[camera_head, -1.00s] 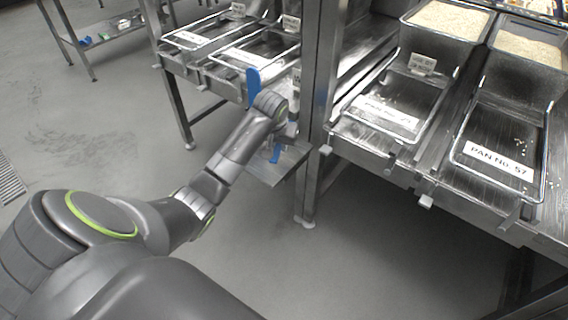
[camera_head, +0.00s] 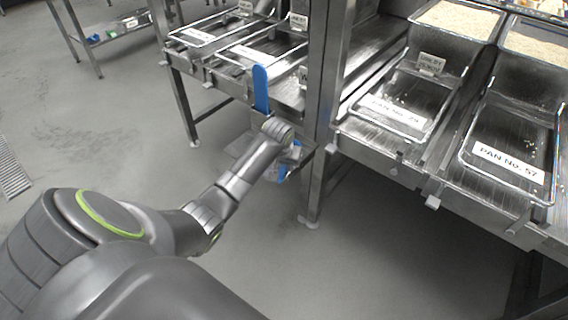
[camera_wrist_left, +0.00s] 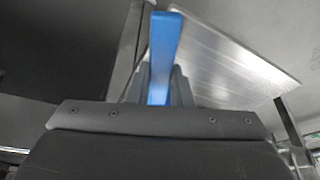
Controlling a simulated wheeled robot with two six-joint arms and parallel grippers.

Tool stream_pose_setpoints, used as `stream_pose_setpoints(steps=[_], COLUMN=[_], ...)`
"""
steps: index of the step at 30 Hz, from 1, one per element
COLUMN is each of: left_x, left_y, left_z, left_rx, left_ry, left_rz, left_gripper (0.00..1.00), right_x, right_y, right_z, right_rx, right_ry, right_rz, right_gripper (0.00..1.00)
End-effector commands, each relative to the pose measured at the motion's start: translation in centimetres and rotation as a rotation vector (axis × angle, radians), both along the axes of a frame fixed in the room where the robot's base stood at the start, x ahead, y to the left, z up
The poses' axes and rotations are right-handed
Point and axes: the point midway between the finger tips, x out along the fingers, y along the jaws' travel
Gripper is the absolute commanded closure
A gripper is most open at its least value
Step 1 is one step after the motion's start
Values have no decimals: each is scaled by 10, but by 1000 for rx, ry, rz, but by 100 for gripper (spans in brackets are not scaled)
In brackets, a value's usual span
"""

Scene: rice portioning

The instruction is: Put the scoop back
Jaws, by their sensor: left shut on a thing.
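The scoop's blue handle (camera_head: 260,88) stands nearly upright in the head view, just above my left wrist. My left gripper (camera_wrist_left: 158,82) is shut on this handle; in the left wrist view the blue handle (camera_wrist_left: 165,42) rises from between its fingers. In the head view my wrist hides the fingers. More blue shows below the wrist, and I cannot tell whether it belongs to the scoop. A metal plate (camera_head: 238,148) lies by the wrist, left of the steel post; I cannot tell whether anything touches it. My right gripper is not in view.
A steel post (camera_head: 318,190) stands just right of the wrist. To its right are labelled pans, including PAN No. 57 (camera_head: 510,168), and rice containers (camera_head: 460,18) behind. More trays (camera_head: 262,50) lie at upper left. The floor in front is clear.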

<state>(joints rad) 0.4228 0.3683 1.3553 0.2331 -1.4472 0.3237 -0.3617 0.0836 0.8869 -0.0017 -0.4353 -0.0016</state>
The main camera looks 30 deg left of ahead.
Motion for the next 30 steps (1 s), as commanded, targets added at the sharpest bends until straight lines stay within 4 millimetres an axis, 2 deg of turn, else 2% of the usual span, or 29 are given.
stream_pose_setpoints(steps=[1, 5, 16, 20, 30], left_x=[0, 0, 0, -5, -27], left_y=[0, 0, 0, -2, -10], left_z=[-1, -1, 4, 20, 83], left_rx=[0, 0, 0, 0, 1], left_ry=[1, 1, -1, -3, -3], left_rz=[0, 0, 0, -1, -1], left_gripper=[77, 60, 59, 59, 59], right_x=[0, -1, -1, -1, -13], right_y=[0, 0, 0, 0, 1], right_z=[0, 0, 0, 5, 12], right_rx=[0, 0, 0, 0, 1], right_ry=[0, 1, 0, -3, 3], right_rz=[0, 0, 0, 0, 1], right_gripper=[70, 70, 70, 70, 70])
